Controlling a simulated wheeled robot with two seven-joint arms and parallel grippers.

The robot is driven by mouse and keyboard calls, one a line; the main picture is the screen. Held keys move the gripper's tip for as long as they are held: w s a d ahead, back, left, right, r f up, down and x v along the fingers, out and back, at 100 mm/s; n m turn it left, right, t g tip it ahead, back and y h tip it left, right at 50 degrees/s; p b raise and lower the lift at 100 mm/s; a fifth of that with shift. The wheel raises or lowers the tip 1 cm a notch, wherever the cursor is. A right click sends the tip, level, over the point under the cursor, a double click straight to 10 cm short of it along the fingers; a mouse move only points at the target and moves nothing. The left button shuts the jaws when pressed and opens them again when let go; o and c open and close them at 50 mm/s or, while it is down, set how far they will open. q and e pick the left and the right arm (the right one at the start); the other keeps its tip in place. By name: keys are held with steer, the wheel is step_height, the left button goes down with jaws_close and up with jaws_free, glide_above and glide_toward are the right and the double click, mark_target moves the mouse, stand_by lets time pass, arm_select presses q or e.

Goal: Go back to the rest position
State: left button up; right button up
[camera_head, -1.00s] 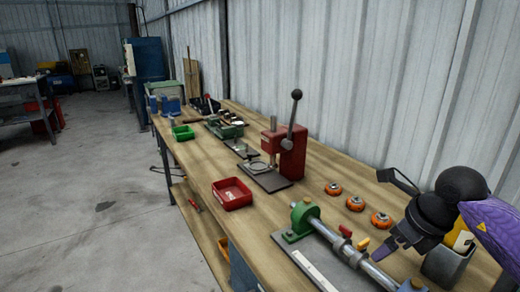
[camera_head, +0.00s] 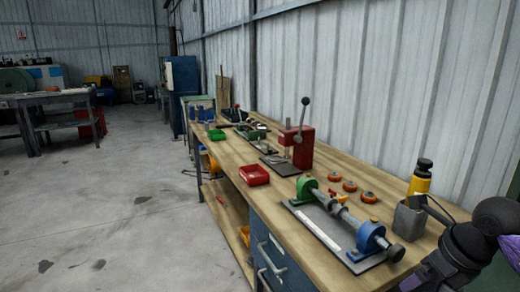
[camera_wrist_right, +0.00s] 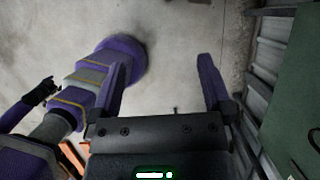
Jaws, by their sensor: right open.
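My right gripper (camera_head: 440,272) is at the lower right of the head view, low by the near right end of the workbench and partly cut off by the frame. In the right wrist view its two purple fingers (camera_wrist_right: 165,85) stand wide apart with only the concrete floor behind the gap. It is open and empty.
The wooden workbench (camera_head: 232,158) carries a blue-and-green shaft fixture (camera_head: 342,220), orange discs (camera_head: 350,186), a grey cup (camera_head: 409,220) with a yellow-black tool (camera_head: 420,180), a red press (camera_head: 300,148) and a red bin (camera_head: 254,175). Open floor (camera_head: 120,220) lies to the left.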

steer(key=w+a+f+m+t+y, duration=0.3)
steer(key=a+f+m+y, duration=0.6)
steer(key=a+f, duration=0.25)
step_height(320, 180, down, 11)
steer(key=s+d+m+t+h, duration=0.25)
steer(key=m+t, duration=0.25)
steer(key=m, duration=0.6)
steer(key=s+d+f+m+g+h, duration=0.1)
steer(key=s+f+m+g+h, duration=0.3)
steer(key=s+f+m+h, duration=0.75)
steer(key=s+a+f+m+g+y, duration=0.1)
steer(key=s+f, duration=0.5)
steer(key=s, duration=0.8)
steer(key=s+a+f+m+g+y, duration=0.1)
steer(key=s+a+f+m+g, duration=0.2)
steer(key=s, duration=1.1)
step_height(320, 180, down, 3)
steer(key=m+g, duration=0.2)
steer(key=g, duration=0.1)
steer(key=shift+g+y, duration=0.4)
steer(key=shift+w+r, duration=0.1)
steer(key=shift+w, duration=0.05)
